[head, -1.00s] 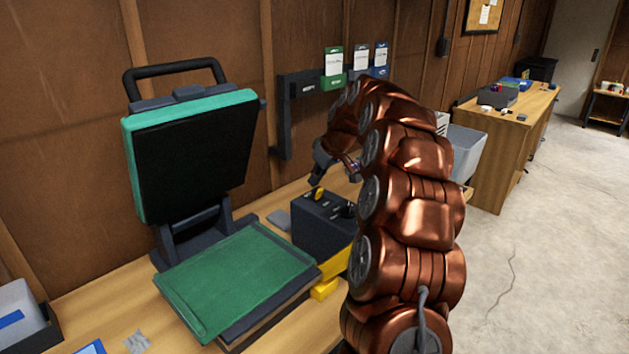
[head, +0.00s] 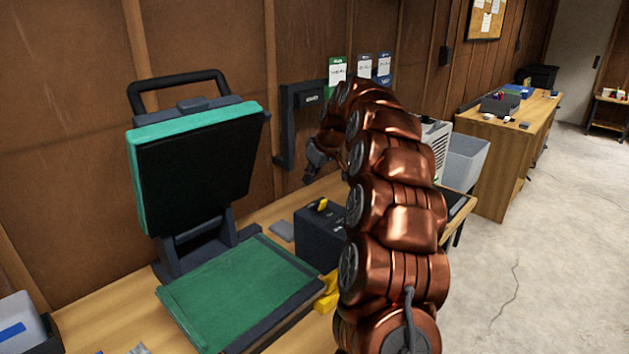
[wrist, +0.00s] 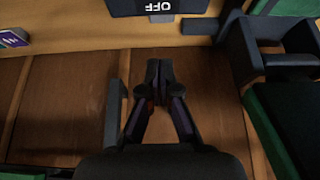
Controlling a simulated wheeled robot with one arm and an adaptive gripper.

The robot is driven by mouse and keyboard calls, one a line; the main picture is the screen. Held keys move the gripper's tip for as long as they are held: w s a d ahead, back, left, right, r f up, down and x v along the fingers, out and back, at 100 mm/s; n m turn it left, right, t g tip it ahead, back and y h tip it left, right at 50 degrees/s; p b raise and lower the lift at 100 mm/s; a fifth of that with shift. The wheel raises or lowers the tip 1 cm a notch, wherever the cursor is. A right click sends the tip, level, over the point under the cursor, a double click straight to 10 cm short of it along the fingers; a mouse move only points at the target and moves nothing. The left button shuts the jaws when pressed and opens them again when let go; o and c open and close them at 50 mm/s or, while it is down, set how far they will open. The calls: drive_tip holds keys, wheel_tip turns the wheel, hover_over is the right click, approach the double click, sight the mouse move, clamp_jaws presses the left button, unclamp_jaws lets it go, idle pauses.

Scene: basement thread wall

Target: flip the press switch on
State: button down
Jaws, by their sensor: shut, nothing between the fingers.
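The press control box (head: 312,238) is a dark block on the bench, right of the green heat press (head: 235,285). A small yellow lever (head: 322,204) stands on its top; I cannot tell its setting. The box's right side is hidden by my arm. In the wrist view a dark edge with an upside-down OFF label (wrist: 161,7) shows at the top; the lever is not visible there. My gripper (head: 312,172) is above and behind the box, near the wall, apart from it. In the wrist view its fingers (wrist: 158,66) are together and empty.
The press stands open, its upper platen (head: 195,160) tilted up. A yellow block (head: 327,292) lies before the box. A dark wall bracket (head: 287,125) and hanging tags (head: 365,68) are close behind my gripper. A grey bin (head: 465,158) stands right of my arm.

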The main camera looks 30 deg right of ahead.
drive_tip(key=s+b+v, duration=0.1)
drive_tip(key=b+v, duration=0.1)
drive_tip(key=v, duration=0.7)
drive_tip(key=shift+s+d, duration=0.15)
drive_tip(key=shift+s, duration=0.25)
